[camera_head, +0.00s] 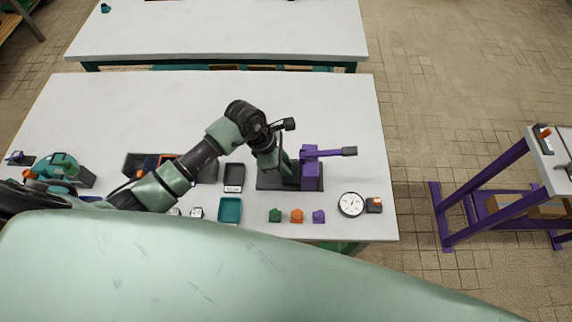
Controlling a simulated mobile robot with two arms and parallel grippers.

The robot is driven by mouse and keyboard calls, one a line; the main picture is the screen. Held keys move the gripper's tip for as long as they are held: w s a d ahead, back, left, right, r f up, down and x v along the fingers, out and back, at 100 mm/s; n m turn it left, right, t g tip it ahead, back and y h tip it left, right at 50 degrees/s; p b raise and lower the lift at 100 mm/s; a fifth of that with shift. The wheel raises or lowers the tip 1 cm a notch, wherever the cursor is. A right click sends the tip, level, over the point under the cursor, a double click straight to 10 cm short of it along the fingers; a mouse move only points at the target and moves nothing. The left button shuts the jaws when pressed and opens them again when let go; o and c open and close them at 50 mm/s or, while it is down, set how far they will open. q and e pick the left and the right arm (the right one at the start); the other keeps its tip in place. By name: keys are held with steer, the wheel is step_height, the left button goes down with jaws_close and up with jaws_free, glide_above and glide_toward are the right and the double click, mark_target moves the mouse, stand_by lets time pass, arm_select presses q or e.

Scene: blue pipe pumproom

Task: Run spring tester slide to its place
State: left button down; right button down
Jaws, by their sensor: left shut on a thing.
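The spring tester stands on the white bench, with a dark base plate (266,184) and a purple upright (312,172). A purple arm with a dark grip (348,151) sticks out to the right from its upper part. My left gripper (286,169) reaches down over the base plate, just left of the purple upright. It is shut on the spring tester slide, which the gripper and wrist mostly hide. The exact contact is too small to make out. My right gripper is not in view.
Green (275,215), orange (297,216) and purple (319,216) pieces lie in front of the tester. A round dial (351,204) is at right, a teal tray (230,210) at left. The bench behind the tester is clear. A purple-framed cart (485,195) stands right.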

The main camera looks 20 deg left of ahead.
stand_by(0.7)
arm_select(q)
steer(key=s+a, duration=0.1)
steer(key=a, duration=0.2)
steer(key=s+a+b, duration=0.1)
steer(key=a, duration=0.2)
steer(key=a+b, duration=0.1)
steer(key=a, duration=0.2)
steer(key=shift+s+a+f, duration=0.15)
steer(key=shift+s+a, duration=0.05)
steer(key=shift+s, duration=0.2)
steer(key=c, duration=1.3)
jaws_free()
steer(key=shift+a, duration=0.15)
